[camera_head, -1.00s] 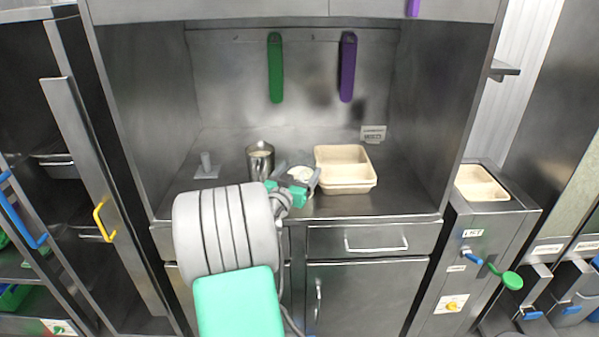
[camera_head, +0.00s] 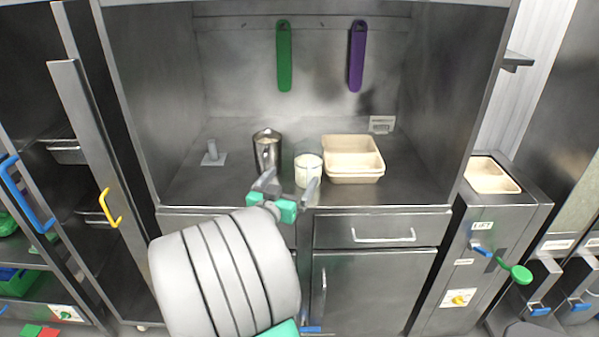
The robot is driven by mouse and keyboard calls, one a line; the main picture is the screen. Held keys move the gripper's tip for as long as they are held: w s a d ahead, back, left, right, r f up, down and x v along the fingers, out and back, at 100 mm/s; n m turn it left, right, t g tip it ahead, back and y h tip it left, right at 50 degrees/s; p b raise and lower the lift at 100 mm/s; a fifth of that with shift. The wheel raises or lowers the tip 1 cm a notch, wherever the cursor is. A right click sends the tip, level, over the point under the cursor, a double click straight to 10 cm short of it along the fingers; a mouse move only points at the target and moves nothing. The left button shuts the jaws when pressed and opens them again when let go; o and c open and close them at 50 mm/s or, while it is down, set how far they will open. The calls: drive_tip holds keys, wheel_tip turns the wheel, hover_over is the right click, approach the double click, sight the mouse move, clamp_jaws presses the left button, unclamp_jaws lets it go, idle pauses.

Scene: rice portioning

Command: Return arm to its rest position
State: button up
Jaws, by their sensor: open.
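My gripper (camera_head: 287,188) is open and empty, just in front of the counter's front edge, with its two grey fingers pointing toward the counter. My arm reaches up from the bottom of the picture to it. A white cup (camera_head: 308,170) stands on the counter beyond the right finger, its lower part partly covered by that finger. A metal jug (camera_head: 267,150) stands to its left. Whether the fingers touch the cup cannot be told for certain; nothing shows between them.
Beige trays (camera_head: 352,172) are stacked right of the cup. A small grey stand (camera_head: 213,154) is at the left. Green (camera_head: 284,56) and purple (camera_head: 357,56) utensils hang on the back wall. A rice dispenser (camera_head: 492,177) stands at right. A cabinet door (camera_head: 90,130) stands open at left.

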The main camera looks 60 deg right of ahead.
drive_tip(key=shift+s+a, duration=0.1)
drive_tip(key=shift+a, duration=0.35)
drive_tip(key=w+a+f+n+t+y+p, duration=0.3)
drive_tip(key=w+a+y, duration=0.35)
drive_tip(key=a, duration=0.55)
drive_tip(key=w+a+f+n+t+y+p, duration=0.1)
drive_tip(key=w+a+f+n+y+p, duration=0.1)
drive_tip(key=w+a+n+y, duration=0.65)
drive_tip(key=s+a+r+n+y+p, duration=0.1)
drive_tip(key=s+a+n, duration=0.1)
drive_tip(key=a, duration=0.9)
drive_tip(key=s+a+r+n+g+y+p, duration=0.1)
drive_tip(key=s+a+n, duration=0.2)
drive_tip(key=a, duration=0.8)
drive_tip(key=shift+s+a+g+y+p, duration=0.3)
drive_tip(key=shift+s+a, duration=0.1)
drive_tip(key=shift+s, duration=0.05)
drive_tip(key=shift+r, duration=0.1)
